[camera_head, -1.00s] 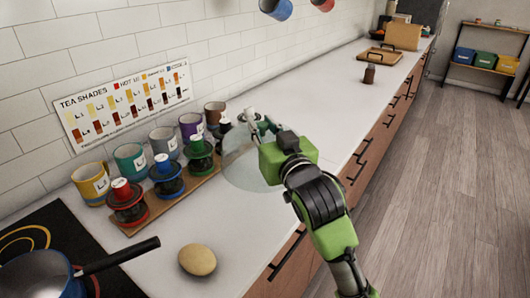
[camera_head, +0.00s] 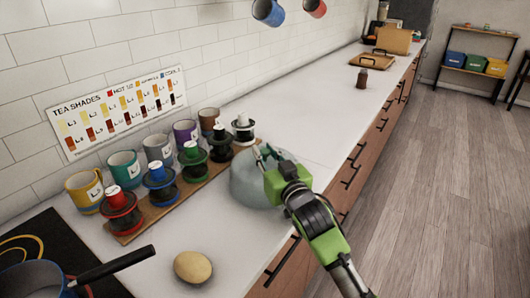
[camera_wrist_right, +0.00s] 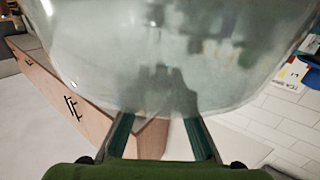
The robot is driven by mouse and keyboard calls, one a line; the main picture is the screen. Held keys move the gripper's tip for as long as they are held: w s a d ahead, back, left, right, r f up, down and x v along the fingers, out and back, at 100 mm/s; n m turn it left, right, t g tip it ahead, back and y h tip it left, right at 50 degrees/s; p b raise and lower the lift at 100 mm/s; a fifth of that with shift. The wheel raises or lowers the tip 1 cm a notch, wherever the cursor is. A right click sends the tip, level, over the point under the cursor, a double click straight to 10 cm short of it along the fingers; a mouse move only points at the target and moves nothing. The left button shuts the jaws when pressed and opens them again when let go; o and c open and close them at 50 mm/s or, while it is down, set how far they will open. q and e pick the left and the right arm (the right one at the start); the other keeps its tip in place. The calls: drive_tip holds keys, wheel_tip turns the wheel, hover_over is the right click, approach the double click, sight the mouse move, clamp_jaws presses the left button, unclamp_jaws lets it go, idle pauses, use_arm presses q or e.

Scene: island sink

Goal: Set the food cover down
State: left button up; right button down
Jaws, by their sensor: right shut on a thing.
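The food cover (camera_head: 250,188) is a clear, greyish dome over the counter, right of the row of jars in the head view. My right gripper (camera_head: 264,154) is at its upper part and shut on it. In the right wrist view the cover (camera_wrist_right: 150,60) fills the upper picture, with my gripper's two fingers (camera_wrist_right: 160,138) below, partly seen at its lower edge. I cannot tell whether the rim touches the counter. My left gripper is not in view.
A wooden board (camera_head: 129,236) with several lidded jars lies just left of the cover, and mugs stand behind it. A round, tan object (camera_head: 193,267) lies nearer on the white counter (camera_head: 300,125). A pan (camera_head: 38,274) sits at lower left. The counter beyond the cover is mostly clear.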

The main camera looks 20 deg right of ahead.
drive_tip(key=c, duration=1.8)
unclamp_jaws()
drive_tip(key=shift+f, duration=0.1)
drive_tip(key=s, duration=0.8)
drive_tip(key=s+d+b, duration=0.1)
drive_tip(key=s, duration=0.3)
